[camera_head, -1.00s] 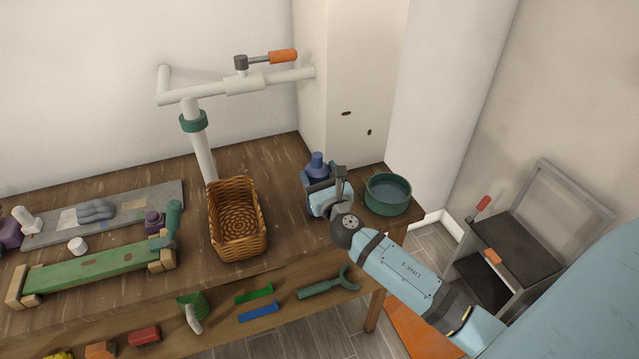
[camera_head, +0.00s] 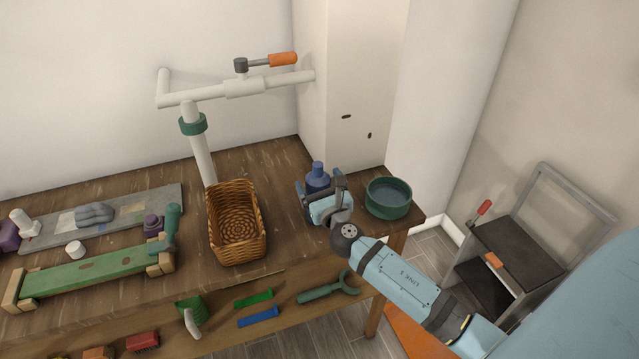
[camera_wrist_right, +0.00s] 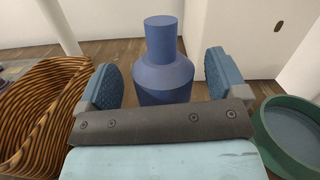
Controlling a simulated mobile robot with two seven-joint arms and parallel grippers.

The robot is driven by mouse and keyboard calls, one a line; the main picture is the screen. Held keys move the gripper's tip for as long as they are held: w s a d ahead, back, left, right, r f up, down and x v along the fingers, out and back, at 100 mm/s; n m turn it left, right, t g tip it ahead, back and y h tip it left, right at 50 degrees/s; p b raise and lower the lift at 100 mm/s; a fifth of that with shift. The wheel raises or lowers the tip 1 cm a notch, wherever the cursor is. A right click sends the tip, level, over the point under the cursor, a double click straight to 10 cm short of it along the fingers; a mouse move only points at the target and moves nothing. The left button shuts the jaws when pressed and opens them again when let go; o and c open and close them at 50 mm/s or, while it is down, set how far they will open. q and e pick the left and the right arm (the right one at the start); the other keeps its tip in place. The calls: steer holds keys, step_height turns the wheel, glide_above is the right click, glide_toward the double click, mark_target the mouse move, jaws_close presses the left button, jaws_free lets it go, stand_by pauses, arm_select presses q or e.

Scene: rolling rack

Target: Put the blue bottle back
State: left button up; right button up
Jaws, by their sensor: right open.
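The blue bottle (camera_head: 317,177) stands upright on the wooden workbench, between the wicker basket and the green bowl. It also shows in the right wrist view (camera_wrist_right: 164,70), in the middle, with its lower part hidden behind my gripper. My right gripper (camera_head: 319,191) is open around the bottle. In the right wrist view one finger pad is on each side of the bottle (camera_wrist_right: 162,78), with a gap visible on both sides. My left gripper is not in view.
The wicker basket (camera_head: 262,222) stands left of the bottle and the green bowl (camera_head: 388,198) stands close on the right. A white pipe stand (camera_head: 203,155) rises behind the basket. A grey rolling rack (camera_head: 525,245) stands on the floor at the right.

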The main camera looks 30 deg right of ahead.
steer(key=b+v, duration=0.3)
steer(key=v, duration=0.8)
steer(key=s+a+f+m+g+y, duration=0.4)
steer(key=s+a+f+m, duration=0.3)
steer(key=m, duration=0.9)
steer(key=s+a+f+m+g+y, duration=0.3)
steer(key=s+a+f+m, duration=0.4)
steer(key=f+m, duration=0.6)
steer(key=s+m+g, duration=0.1)
steer(key=s+m, duration=0.1)
steer(key=m, duration=0.1)
steer(key=shift+y, duration=0.4)
steer(key=shift+s+a+f, duration=0.1)
